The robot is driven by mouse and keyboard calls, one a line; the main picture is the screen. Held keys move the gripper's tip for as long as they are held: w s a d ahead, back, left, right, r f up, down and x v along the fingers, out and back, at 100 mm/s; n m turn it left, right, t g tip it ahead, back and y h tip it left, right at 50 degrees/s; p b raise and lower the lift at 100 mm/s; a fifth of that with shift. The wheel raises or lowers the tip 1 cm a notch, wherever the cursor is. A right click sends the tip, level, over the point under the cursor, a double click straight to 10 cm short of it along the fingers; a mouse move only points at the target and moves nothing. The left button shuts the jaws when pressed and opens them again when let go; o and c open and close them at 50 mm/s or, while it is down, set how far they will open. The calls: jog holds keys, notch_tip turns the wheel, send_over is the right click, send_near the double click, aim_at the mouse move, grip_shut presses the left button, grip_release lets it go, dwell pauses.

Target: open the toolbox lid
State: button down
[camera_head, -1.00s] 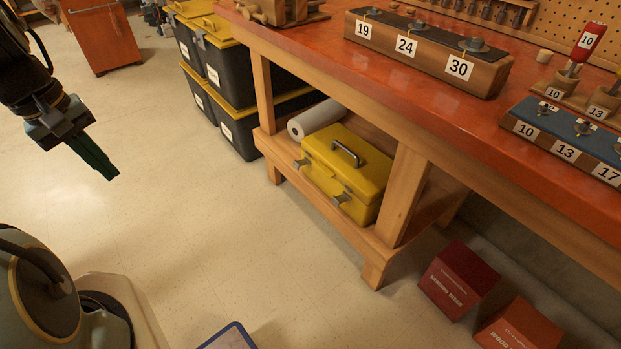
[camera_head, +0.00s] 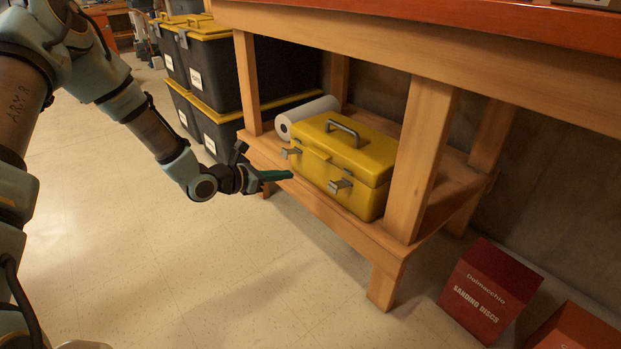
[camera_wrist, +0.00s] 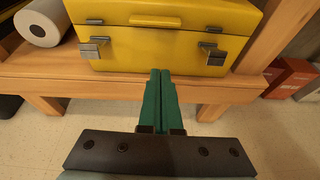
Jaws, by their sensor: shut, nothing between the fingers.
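The yellow toolbox (camera_head: 342,165) sits on the low wooden shelf under the workbench. Its lid is shut, with a grey handle (camera_head: 343,131) on top and two grey latches on the front. The left latch (camera_head: 291,152) and right latch (camera_head: 340,185) stick out from the front. In the wrist view the toolbox front (camera_wrist: 155,48) fills the top, with the latches on either side. My gripper (camera_head: 290,175) is in front of the toolbox, at about shelf-edge height. Its green fingers (camera_wrist: 161,73) are together, empty, and point at the toolbox front between the latches. I cannot tell whether they touch it.
A white paper roll (camera_head: 312,113) lies behind the toolbox's left end. A wooden bench leg (camera_head: 419,160) stands close to its right. Black bins with yellow lids (camera_head: 215,80) stand at the left. A red box (camera_head: 488,290) is on the floor at right. The floor in front is clear.

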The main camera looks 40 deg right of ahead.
jog(key=shift+n, duration=0.3)
jog(key=b+x, duration=0.1)
jog(key=x, duration=0.4)
jog(key=b+x, duration=0.1)
jog(key=x, duration=0.4)
jog(key=shift+w+d+f, duration=0.1)
jog(key=shift+d+f, duration=0.1)
jog(key=shift+f, duration=0.15)
notch_tip(320, 180, up, 3)
jog(key=shift+w+f+b, duration=0.1)
jog(key=shift+w+b, duration=0.05)
jog(key=shift+b, duration=0.15)
jog(key=shift+r, duration=0.75)
jog(key=shift+r, duration=0.15)
jog(key=shift+d+r+y+p, duration=0.1)
jog(key=shift+r+y+p, duration=0.3)
jog(key=shift+r+p, duration=0.95)
notch_tip(320, 180, up, 11)
jog(key=y+p, duration=0.3)
jog(key=p, duration=1.1)
send_over(319, 153)
jog(key=d, duration=0.2)
